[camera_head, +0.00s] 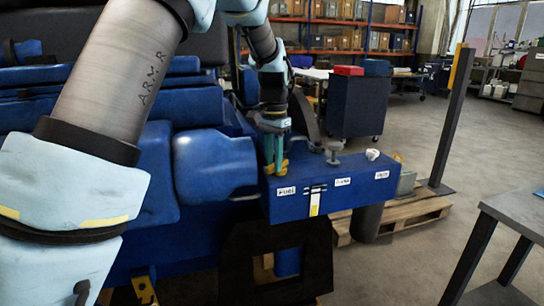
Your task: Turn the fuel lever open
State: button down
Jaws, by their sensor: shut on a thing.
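A blue engine box (352,193) carries a white label reading FUEL (286,191) on its front face. Above that label, on the box's top, is the small yellow fuel lever (282,168). My gripper (275,162) reaches down from above, its greenish fingers closed around the lever. The fingers hide part of the lever, so its exact angle is hard to tell.
A grey knob (334,152) and a white knob (372,154) stand further right on the box. A grey table (510,215) is at the right. Open floor lies between.

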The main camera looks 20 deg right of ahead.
aim_at(283, 177)
jog(key=n, duration=0.2)
jog(key=n+p, duration=0.1)
jog(key=n, duration=0.1)
jog(key=s+d+n+p, duration=0.1)
jog(key=n, duration=0.1)
jog(key=shift+r, duration=0.15)
jog(key=n+p, duration=0.1)
jog(key=n, duration=0.1)
jog(key=d+n, duration=0.1)
jog(key=n, duration=0.2)
jog(key=shift+s+p, duration=0.15)
jog(key=shift+p, duration=0.2)
jog(key=shift+n, duration=0.3)
jog(key=c, duration=0.7)
grip_release()
notch_tip(283, 177, up, 11)
jog(key=shift+f+b, duration=0.2)
jog(key=shift+b, duration=1)
jog(key=shift+s, duration=0.1)
